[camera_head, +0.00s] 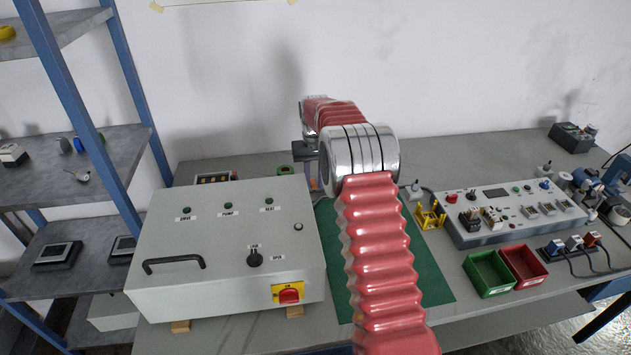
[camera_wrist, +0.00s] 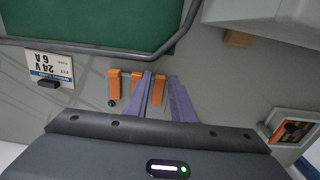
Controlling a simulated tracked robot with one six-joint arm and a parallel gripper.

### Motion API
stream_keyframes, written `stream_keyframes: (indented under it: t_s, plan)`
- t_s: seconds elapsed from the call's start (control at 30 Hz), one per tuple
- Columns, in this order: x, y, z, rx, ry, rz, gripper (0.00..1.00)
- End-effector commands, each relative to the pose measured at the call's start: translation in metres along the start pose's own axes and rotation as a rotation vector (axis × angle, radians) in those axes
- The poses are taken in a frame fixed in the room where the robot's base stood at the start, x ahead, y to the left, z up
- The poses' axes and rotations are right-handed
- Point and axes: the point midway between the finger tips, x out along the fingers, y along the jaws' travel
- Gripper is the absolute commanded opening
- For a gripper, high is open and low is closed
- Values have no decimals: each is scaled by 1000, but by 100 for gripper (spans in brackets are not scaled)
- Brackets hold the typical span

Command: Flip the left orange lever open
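In the wrist view, an orange lever (camera_wrist: 113,86) stands upright at left, outside my gripper's fingers. Another orange lever (camera_wrist: 158,89) shows between the two purple fingers. A short orange piece (camera_wrist: 136,75) shows beside the left finger, which partly covers it. My gripper (camera_wrist: 161,76) is open, with its fingers apart on either side of the right-hand orange lever; I cannot tell whether they touch it. In the head view my arm reaches over the bench behind the grey cabinet, and the levers cannot be made out there.
A grey cabinet (camera_head: 160,230) with a black handle and a red switch stands at left. A green mat (camera_head: 430,260) lies under my arm. A grey control panel (camera_head: 500,226), a green bin (camera_head: 488,272) and a red bin (camera_head: 524,265) are at right. A labelled plate (camera_wrist: 49,68) appears upside down.

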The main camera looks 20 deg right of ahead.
Motion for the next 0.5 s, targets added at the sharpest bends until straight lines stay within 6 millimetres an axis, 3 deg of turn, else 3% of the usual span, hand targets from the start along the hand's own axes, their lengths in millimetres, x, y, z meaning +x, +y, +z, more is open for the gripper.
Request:
stream_keyframes:
  t_s: [0.23,0.5]
  plan:
    - [1,0,0,0,0,0,22]
    - [0,0,0,-1,0,0,4]
